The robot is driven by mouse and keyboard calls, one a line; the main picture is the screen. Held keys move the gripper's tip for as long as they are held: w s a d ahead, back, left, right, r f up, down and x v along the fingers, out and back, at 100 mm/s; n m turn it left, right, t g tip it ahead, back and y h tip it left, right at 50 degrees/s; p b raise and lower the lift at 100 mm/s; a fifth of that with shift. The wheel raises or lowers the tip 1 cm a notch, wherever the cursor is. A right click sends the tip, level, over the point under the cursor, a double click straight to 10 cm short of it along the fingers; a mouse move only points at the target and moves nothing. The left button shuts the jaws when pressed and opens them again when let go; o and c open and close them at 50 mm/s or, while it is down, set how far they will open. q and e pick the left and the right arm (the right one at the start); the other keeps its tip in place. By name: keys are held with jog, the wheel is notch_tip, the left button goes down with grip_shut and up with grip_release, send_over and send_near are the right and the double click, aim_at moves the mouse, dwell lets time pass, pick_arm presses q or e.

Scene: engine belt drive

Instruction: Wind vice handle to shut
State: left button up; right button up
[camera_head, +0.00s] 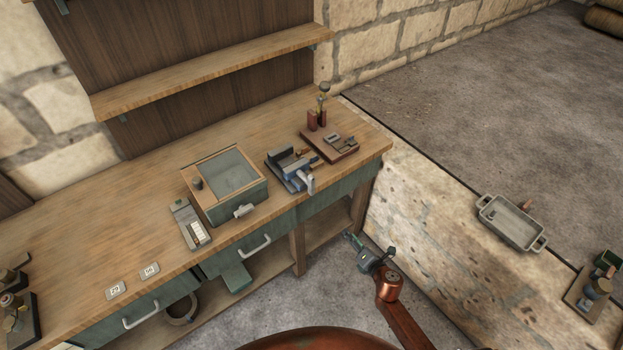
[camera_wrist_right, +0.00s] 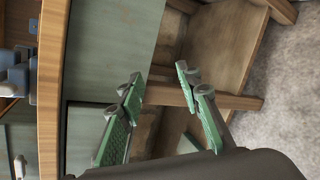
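The vice (camera_head: 285,168) is a grey and blue block with jaws, standing near the front edge of the wooden workbench. A pale blue part that may be its handle (camera_head: 308,183) sticks out at its front. In the right wrist view only a blue part of the vice (camera_wrist_right: 18,76) shows at the left edge. My right gripper (camera_head: 368,246) is below and to the right of the vice, in front of the bench, apart from it. Its green-padded fingers (camera_wrist_right: 160,74) are spread with nothing between them. My left gripper is not in view.
A red-brown tool stand (camera_head: 330,146) sits right behind the vice, and a glass-topped box (camera_head: 226,187) stands to its left. The bench's front edge (camera_wrist_right: 50,90) and drawer front lie close to my right gripper. A grey tray (camera_head: 511,222) rests on the stone ledge at right.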

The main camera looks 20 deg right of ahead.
jog(key=w+a+r+n+t+y, duration=0.1)
jog(key=w+a+r+n, duration=0.2)
jog(key=r, duration=0.5)
jog(key=w+a+r+n+t+y, duration=0.1)
jog(key=a+r+n, duration=0.2)
jog(key=r+n, duration=0.35)
jog(key=n+t+y+p, duration=0.1)
jog(key=n+y, duration=0.1)
jog(key=n, duration=0.2)
send_near(313, 183)
jog(key=w, duration=0.3)
jog(key=x, duration=0.7)
jog(key=shift+s+a, duration=0.15)
jog(key=shift+a, duration=0.25)
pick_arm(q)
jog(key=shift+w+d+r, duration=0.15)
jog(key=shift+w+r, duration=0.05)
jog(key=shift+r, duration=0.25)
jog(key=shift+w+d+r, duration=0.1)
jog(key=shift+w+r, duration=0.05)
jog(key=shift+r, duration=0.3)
pick_arm(e)
jog(key=shift+w+a, duration=0.2)
jog(key=shift+w, duration=0.35)
jog(key=shift+c, duration=0.5)
grip_shut()
